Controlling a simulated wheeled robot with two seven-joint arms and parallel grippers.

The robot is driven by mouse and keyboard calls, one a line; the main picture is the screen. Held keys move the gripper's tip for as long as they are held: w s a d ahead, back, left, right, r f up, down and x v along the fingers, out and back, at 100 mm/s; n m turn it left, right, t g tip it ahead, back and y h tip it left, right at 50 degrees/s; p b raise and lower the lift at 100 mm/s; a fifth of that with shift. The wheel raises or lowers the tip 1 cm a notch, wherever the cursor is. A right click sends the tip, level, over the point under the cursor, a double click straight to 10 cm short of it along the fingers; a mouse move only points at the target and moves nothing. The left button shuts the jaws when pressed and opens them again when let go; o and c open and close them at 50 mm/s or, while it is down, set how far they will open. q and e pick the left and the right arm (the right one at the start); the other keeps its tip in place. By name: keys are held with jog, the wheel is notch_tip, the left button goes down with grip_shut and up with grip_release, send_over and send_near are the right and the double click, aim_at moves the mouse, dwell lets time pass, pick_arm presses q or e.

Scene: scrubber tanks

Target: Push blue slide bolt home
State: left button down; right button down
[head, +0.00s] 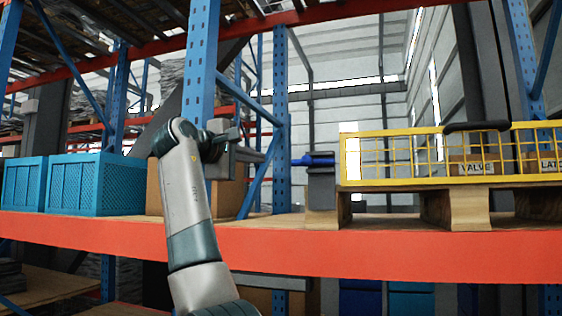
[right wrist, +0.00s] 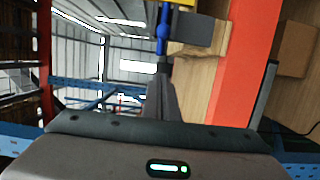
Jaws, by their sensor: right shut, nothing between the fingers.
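In the right wrist view the blue bolt (right wrist: 162,35) is at top centre, beside the dark block (right wrist: 194,28). My right gripper (head: 268,157) is shut and empty, pointing right toward the bolt's left end, with a small gap showing in the head view. In the right wrist view its closed fingers (right wrist: 161,75) line up with the bolt's near end; contact cannot be told there. My left gripper is not in view.
The yellow basket (head: 430,183) stands on a wooden pallet (head: 455,208) on the orange-edged shelf (head: 400,250). A blue rack upright (head: 281,110) and diagonal brace stand near the gripper. Teal crates (head: 97,186) and a cardboard box (head: 228,197) sit to the left.

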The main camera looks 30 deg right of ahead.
jog(key=p, duration=0.6)
send_near(300, 164)
jog(key=w+d, duration=0.2)
jog(key=w, duration=0.3)
jog(key=shift+s+d+r+p, duration=0.1)
jog(key=shift+s+d+p, duration=0.35)
jog(key=shift+s, duration=0.2)
jog(key=shift+s+d+r+p, duration=0.1)
jog(key=shift+s+d+p, duration=0.25)
jog(key=shift+s, duration=0.35)
jog(key=shift+s+d+f, duration=0.15)
jog(key=shift+s+d, duration=0.1)
jog(key=shift+d, duration=0.05)
